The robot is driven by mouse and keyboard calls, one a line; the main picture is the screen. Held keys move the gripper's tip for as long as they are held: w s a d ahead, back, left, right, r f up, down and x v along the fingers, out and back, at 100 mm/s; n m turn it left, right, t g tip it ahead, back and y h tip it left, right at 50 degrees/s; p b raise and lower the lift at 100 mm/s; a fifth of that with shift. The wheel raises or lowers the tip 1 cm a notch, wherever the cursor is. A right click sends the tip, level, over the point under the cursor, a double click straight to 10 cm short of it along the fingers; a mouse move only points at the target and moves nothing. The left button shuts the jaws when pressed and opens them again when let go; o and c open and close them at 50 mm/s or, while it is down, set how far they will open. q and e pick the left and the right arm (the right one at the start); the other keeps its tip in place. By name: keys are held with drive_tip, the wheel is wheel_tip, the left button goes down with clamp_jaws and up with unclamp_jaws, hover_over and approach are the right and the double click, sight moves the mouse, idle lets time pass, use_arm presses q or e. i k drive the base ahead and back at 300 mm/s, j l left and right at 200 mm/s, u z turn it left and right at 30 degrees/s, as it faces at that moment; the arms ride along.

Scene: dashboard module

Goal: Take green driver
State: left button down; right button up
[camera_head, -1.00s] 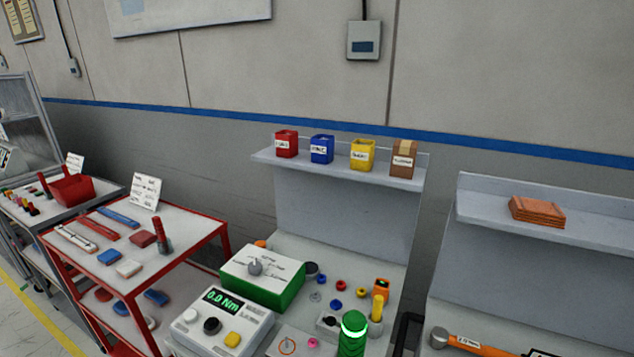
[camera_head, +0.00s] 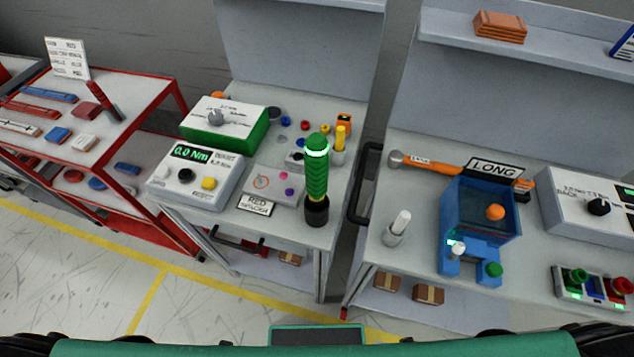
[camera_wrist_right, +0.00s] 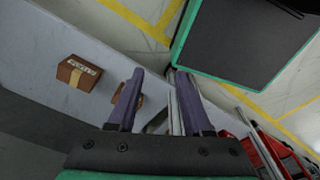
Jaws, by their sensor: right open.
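The green driver (camera_head: 316,175) stands upright in a black holder (camera_head: 316,210) near the front right corner of the middle bench. It has a ribbed green body with a bright glowing ring near its top. In the right wrist view my right gripper (camera_wrist_right: 158,75) is open and empty, its two purple-grey fingers apart. The driver does not show in that view. My left gripper is not in view.
A torque tester (camera_head: 196,177) and a green-sided box (camera_head: 224,124) stand left of the driver. The right bench holds a blue machine (camera_head: 478,222) and a white-topped holder (camera_head: 397,228). Open floor lies in front.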

sight(316, 158)
drive_tip(key=k+j+u, duration=0.35)
drive_tip(key=j, duration=0.2)
drive_tip(key=k+j+u, duration=0.15)
drive_tip(key=j, duration=0.2)
drive_tip(key=k+j+u, duration=0.15)
drive_tip(key=j, duration=0.2)
drive_tip(key=k, duration=0.1)
